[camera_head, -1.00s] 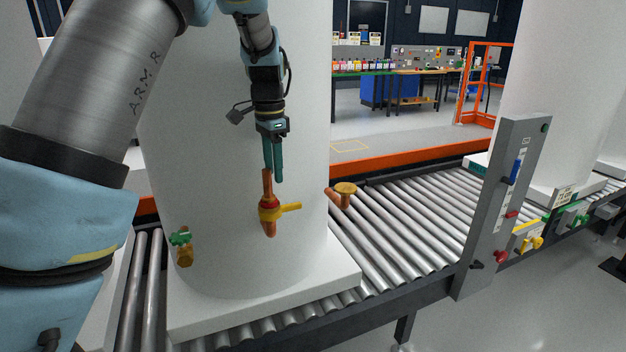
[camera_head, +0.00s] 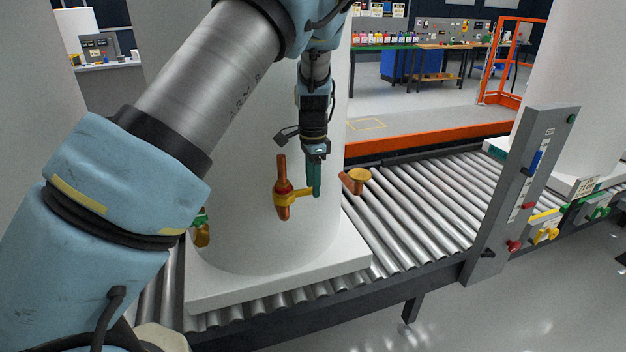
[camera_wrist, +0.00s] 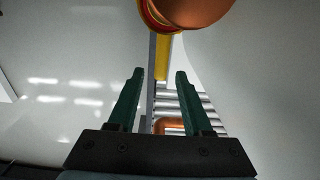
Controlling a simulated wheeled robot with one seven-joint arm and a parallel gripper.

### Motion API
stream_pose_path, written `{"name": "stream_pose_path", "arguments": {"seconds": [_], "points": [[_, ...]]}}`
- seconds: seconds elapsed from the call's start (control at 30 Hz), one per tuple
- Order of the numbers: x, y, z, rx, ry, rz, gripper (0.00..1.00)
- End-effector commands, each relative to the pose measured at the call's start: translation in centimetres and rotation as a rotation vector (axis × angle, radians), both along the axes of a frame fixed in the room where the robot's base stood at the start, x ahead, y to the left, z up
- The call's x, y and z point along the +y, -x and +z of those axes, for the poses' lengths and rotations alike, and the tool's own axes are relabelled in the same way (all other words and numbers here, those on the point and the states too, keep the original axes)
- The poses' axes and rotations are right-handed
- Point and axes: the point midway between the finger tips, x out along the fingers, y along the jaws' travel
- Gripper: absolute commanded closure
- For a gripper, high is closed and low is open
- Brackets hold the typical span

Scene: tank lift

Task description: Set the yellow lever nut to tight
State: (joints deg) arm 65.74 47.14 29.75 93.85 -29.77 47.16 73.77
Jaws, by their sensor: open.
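The yellow lever nut (camera_head: 298,194) sits around an upright copper pipe fitting (camera_head: 281,170) with a red collar, on the white tank's side. Its lever points to the right, roughly level. My gripper (camera_head: 315,190) points down at the lever's outer end, with green fingers. In the wrist view, the yellow lever (camera_wrist: 162,62) reaches between the open fingertips (camera_wrist: 160,74), apart from both as far as I can see. The copper fitting (camera_wrist: 195,10) is at the top edge there, partly cut off.
A copper outlet with a yellow-brown cap (camera_head: 357,177) sticks out to the right of my gripper. The white tank (camera_head: 245,245) stands on a roller conveyor (camera_head: 420,205). A grey post (camera_head: 515,200) with coloured handles stands at right. A green-and-brass valve (camera_head: 201,232) is partly hidden by my arm.

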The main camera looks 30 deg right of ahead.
Motion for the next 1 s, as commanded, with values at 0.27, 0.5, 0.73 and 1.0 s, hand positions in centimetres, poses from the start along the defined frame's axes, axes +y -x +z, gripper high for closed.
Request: {"name": "stream_pose_path", "arguments": {"seconds": [0.27,0.5,0.73,1.0], "points": [[-0.01,-0.01,-0.32,-0.001,0.001,0.0,0.5],[-0.01,0.0,-0.3,-0.001,0.001,0.001,0.71],[-0.01,0.0,-0.29,-0.001,0.001,0.001,0.97],[-0.01,0.0,-0.28,0.0,0.001,0.001,1.0]]}}
